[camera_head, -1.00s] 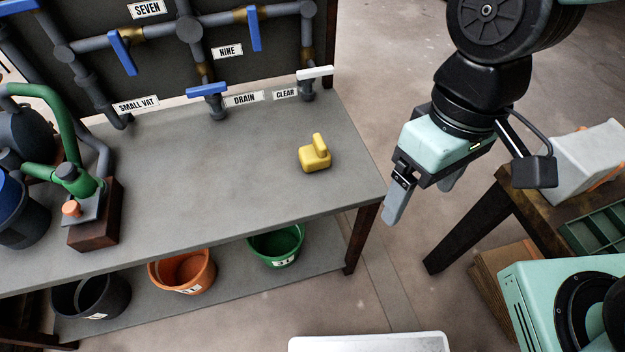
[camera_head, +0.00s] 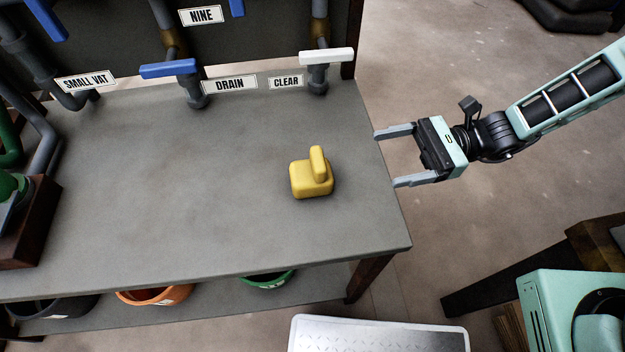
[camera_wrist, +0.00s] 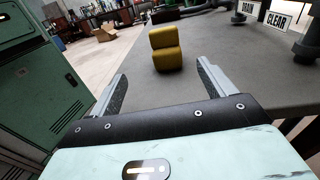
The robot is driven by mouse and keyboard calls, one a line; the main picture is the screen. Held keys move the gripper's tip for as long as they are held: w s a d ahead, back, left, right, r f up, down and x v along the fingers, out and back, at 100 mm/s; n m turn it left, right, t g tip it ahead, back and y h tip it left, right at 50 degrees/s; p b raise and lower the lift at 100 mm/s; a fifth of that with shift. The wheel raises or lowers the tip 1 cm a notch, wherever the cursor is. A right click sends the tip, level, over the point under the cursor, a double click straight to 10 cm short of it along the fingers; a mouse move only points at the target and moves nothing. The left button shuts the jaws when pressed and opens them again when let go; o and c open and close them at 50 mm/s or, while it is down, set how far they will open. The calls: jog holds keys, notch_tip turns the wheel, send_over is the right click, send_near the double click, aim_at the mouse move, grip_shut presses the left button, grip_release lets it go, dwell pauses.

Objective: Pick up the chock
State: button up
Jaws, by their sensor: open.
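The chock (camera_head: 311,174) is a yellow block with an upright grip on top. It stands on the grey bench top (camera_head: 200,225) near the right end. In the wrist view the chock (camera_wrist: 166,50) shows ahead, in line with the gap between the fingers. My gripper (camera_head: 393,157) is open and empty at the bench's right edge. Its fingers point left toward the chock, with a clear space between fingertips and chock. In the wrist view my gripper (camera_wrist: 160,78) shows both fingers spread apart.
Behind the chock are a white-handled valve (camera_head: 327,58) labelled CLEAR and a blue-handled valve (camera_head: 169,70) labelled DRAIN. Orange (camera_head: 153,296) and green (camera_head: 267,280) buckets sit under the bench. The bench top around the chock is bare.

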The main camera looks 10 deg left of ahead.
aim_at(312, 170)
jog(key=shift+w+a+f+m+y, duration=0.2)
jog(key=shift+a+f+m+y, duration=0.1)
jog(key=shift+a, duration=0.15)
jog(key=x, duration=1)
jog(key=shift+a+f, duration=0.1)
jog(key=shift+a, duration=0.2)
jog(key=shift+f+x, duration=0.2)
jog(key=shift+x, duration=1.25)
jog(key=shift+f+x, duration=0.15)
jog(key=shift+x, duration=1.3)
jog(key=c, duration=1.3)
